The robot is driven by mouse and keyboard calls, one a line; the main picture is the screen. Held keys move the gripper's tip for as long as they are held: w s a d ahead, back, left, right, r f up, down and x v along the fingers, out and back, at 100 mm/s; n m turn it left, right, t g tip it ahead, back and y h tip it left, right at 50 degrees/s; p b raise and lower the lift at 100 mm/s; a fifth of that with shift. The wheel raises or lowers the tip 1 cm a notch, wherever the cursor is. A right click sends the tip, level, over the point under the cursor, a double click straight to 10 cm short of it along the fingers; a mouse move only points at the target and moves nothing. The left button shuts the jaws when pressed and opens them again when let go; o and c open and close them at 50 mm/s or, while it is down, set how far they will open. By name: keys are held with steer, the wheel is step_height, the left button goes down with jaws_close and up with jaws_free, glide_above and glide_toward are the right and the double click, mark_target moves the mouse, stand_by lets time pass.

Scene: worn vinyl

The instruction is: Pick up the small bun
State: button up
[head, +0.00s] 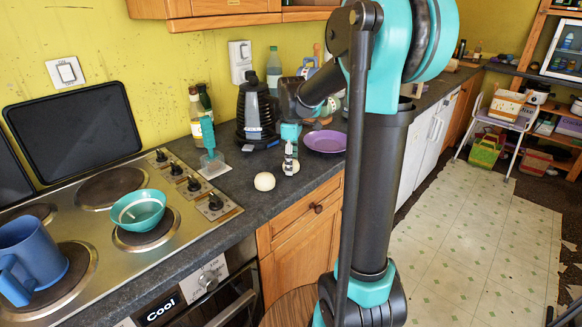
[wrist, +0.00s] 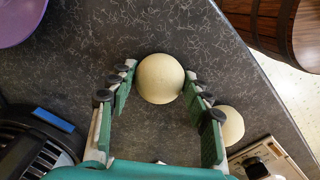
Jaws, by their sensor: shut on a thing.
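My gripper (head: 290,160) points down over the dark countertop, its fingers on either side of the small bun. In the wrist view the small bun (wrist: 160,78), pale and round, sits between the tips of my gripper (wrist: 158,88), which is shut on it. In the head view it shows partly behind the fingers (head: 294,167); whether it touches the counter is hard to tell. A second pale bun (head: 264,181) rests on the counter to the left, nearer the front edge. In the wrist view this second bun (wrist: 232,126) is partly hidden by the right finger.
A purple plate (head: 326,141) lies to the right of my gripper. The stove, with a teal bowl (head: 138,207) and a blue mug (head: 30,258), is at left. The counter's front edge is close.

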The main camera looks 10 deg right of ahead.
steer(key=shift+r, duration=0.15)
step_height(320, 180, up, 19)
steer(key=s+a+r, duration=0.1)
steer(key=s+a, duration=0.4)
steer(key=a, duration=0.5)
steer(key=s+a, duration=0.5)
steer(key=a, duration=0.6)
steer(key=s+a+f, duration=0.3)
steer(key=s+a, duration=0.2)
steer(key=a, duration=0.5)
steer(key=s+a+f, duration=0.4)
steer(key=s+a, duration=0.1)
steer(key=a, duration=0.5)
steer(key=shift+s+a+f, duration=0.2)
steer(key=shift+a, duration=0.2)
steer(key=shift+f, duration=0.1)
steer(key=shift+f, duration=2.45)
steer(key=shift+f, duration=0.1)
